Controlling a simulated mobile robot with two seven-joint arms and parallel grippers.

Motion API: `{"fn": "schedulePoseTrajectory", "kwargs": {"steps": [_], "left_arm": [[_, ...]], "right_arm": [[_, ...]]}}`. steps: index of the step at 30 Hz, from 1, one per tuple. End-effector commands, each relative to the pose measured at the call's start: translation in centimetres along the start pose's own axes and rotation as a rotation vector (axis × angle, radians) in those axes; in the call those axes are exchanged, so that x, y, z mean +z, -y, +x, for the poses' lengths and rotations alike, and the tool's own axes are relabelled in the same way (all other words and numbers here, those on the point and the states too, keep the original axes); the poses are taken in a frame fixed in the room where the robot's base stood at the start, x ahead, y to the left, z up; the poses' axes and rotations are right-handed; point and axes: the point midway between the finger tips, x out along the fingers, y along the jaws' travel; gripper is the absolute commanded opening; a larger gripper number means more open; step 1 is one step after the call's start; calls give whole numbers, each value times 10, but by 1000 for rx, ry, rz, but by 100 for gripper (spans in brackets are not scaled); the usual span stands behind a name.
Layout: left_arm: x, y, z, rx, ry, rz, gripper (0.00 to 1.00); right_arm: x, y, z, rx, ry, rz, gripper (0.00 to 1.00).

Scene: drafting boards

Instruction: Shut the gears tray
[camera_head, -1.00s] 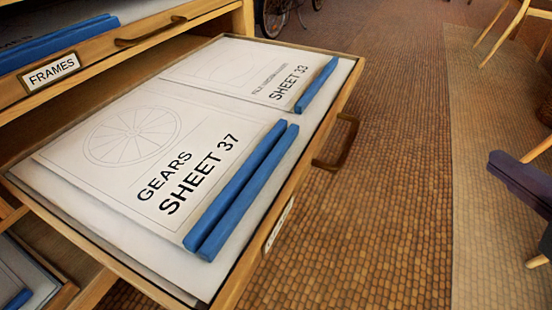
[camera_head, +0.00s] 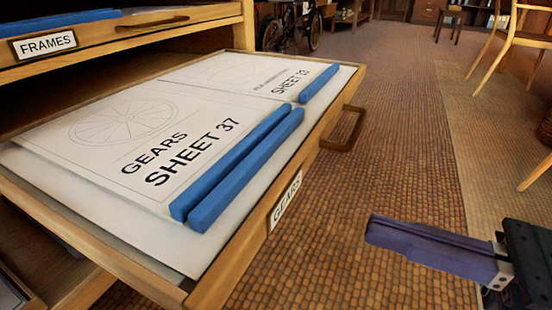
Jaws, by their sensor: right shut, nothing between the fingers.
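The gears tray (camera_head: 300,170) is a shallow wooden drawer, pulled well out of the cabinet. Its front carries a GEARS label (camera_head: 285,200) and a brown handle (camera_head: 345,130). In it lie a SHEET 37 drawing (camera_head: 120,135) with a wheel on it and a SHEET 33 drawing (camera_head: 250,75), with blue bars (camera_head: 245,170) along their edges. My right gripper (camera_head: 372,230) is at the lower right, over the floor, to the right of the tray front and apart from it. Its purple fingers are shut and empty. My left gripper is not in view.
The FRAMES drawer (camera_head: 120,42) sits above the gears tray in the same cabinet. Wooden chairs (camera_head: 510,45) stand at the right and a bicycle (camera_head: 290,25) at the back. The brick-patterned floor (camera_head: 400,120) before the tray is clear.

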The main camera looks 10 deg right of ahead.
Motion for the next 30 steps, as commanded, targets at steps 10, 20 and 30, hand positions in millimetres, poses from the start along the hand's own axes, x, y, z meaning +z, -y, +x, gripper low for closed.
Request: {"fn": "schedulePoseTrajectory", "kwargs": {"steps": [10,20,30], "left_arm": [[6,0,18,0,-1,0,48],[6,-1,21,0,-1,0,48],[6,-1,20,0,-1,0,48]], "right_arm": [[-1,0,66,0,4,-1,0],[0,0,83,-2,1,1,0],[0,-1,84,-2,1,2,0]]}}
